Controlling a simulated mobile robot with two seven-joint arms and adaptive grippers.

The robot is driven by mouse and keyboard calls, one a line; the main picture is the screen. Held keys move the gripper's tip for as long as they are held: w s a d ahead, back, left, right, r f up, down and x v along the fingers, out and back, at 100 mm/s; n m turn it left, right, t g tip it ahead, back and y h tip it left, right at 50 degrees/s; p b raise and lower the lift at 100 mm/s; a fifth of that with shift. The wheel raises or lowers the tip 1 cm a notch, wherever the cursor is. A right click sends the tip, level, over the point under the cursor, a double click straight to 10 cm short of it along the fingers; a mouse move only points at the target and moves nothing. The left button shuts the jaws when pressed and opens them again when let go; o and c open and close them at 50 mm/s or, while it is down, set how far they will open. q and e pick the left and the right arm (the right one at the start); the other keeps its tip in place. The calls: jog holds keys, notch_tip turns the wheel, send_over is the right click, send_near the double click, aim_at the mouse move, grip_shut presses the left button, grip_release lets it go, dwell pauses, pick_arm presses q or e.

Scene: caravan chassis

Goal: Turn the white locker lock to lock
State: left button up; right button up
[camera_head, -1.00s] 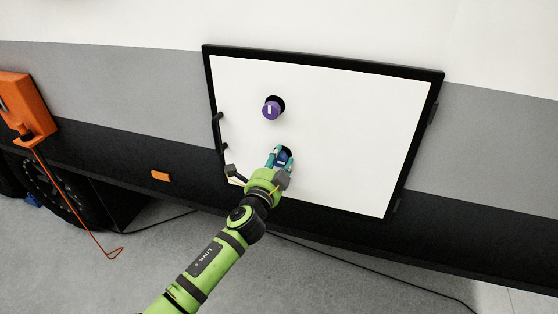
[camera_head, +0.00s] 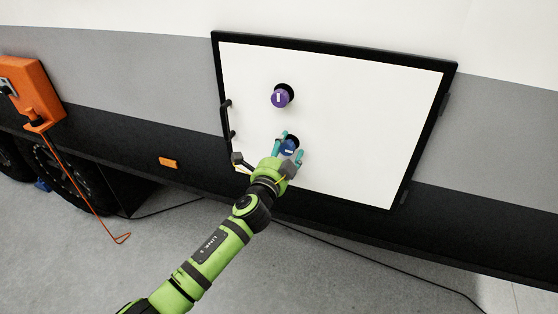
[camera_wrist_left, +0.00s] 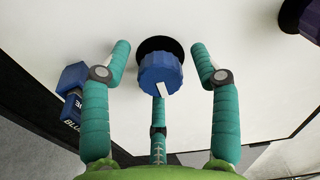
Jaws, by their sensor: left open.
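The white locker door (camera_head: 345,120) has a black frame and is shut on the caravan side. A purple knob (camera_head: 280,98) with a white mark sits high on the door. A blue knob (camera_head: 288,147) sits below it, with a white mark; in the left wrist view the blue knob (camera_wrist_left: 160,74) stands before a dark round recess. My left gripper (camera_head: 290,143) is open, its teal fingers spread around the blue knob with gaps on both sides. In the wrist view my left gripper (camera_wrist_left: 160,65) appears apart from the knob. My right gripper is not seen.
A black handle (camera_head: 227,118) is on the door's left edge. An orange box (camera_head: 30,90) with an orange cord is at the far left. An orange side marker (camera_head: 168,162) is on the dark skirt. Grey floor lies below.

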pick_arm(q)
jog(key=v, duration=1.1)
jog(key=shift+s+a, duration=0.2)
jog(key=shift+s, duration=0.1)
jog(key=s+a+f+n+g+y, duration=0.1)
jog(key=a+f+n+g+y, duration=0.15)
jog(key=f, duration=0.95)
jog(key=s+a+f+n+g+y, duration=0.15)
jog(key=a+f, duration=0.25)
jog(key=f, duration=0.7)
jog(key=s+a+f+n+g+b, duration=0.1)
jog(key=s+a+f+n+g, duration=0.15)
jog(key=s+f, duration=0.4)
jog(key=s+a+f+n+g, duration=0.2)
jog(key=s+a+f, duration=0.1)
jog(key=f, duration=0.7)
jog(key=s+a+f+n+g, duration=0.2)
jog(key=s+f, duration=0.4)
jog(key=s, duration=0.6)
jog(key=s+a+f+n+g+y, duration=0.1)
jog(key=s+f, duration=0.5)
jog(key=s, duration=0.6)
jog(key=s+a+f+n+g+b, duration=0.1)
jog(key=s+a+f+n+g, duration=0.2)
jog(key=s, duration=0.9)
notch_tip(320, 180, down, 3)
jog(key=shift+s+a+r+n+g+y, duration=0.1)
jog(key=shift+s+a+n+g+y, duration=0.15)
jog(key=shift+n+g, duration=0.75)
